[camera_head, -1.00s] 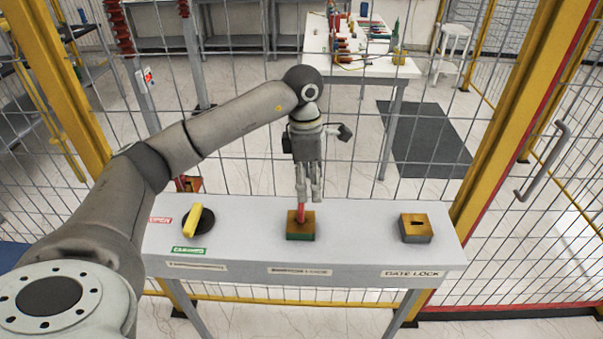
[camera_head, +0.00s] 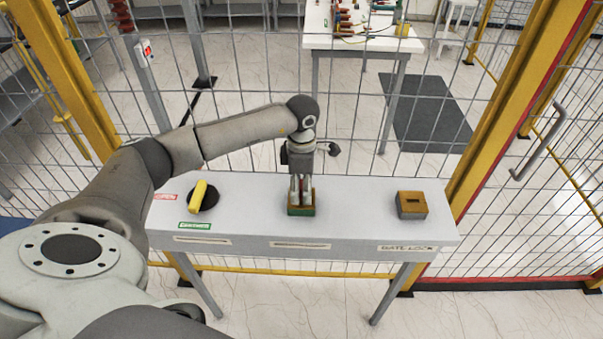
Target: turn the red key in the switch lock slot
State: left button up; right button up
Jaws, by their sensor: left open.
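The switch lock block (camera_head: 302,211), brass on top with a green base, sits at the middle of the grey table. The red key (camera_head: 300,186) stands upright at this block, mostly hidden by my fingers. My left gripper (camera_head: 301,190) points straight down over the block with its fingers around the key. It is open, and I cannot tell whether a finger touches the key. My right gripper is not in view.
A yellow-handled switch (camera_head: 199,197) on a black disc is at the table's left, beside red and green labels. The gate lock block (camera_head: 411,205) is at the right. The wire fence (camera_head: 240,100) stands behind the table (camera_head: 360,215).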

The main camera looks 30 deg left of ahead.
pick_arm(q)
jog(key=c, duration=1.1)
jog(key=n, duration=0.4)
jog(key=shift+c, duration=0.2)
jog(key=shift+n, duration=1)
jog(key=n, duration=0.6)
jog(key=shift+p, duration=0.35)
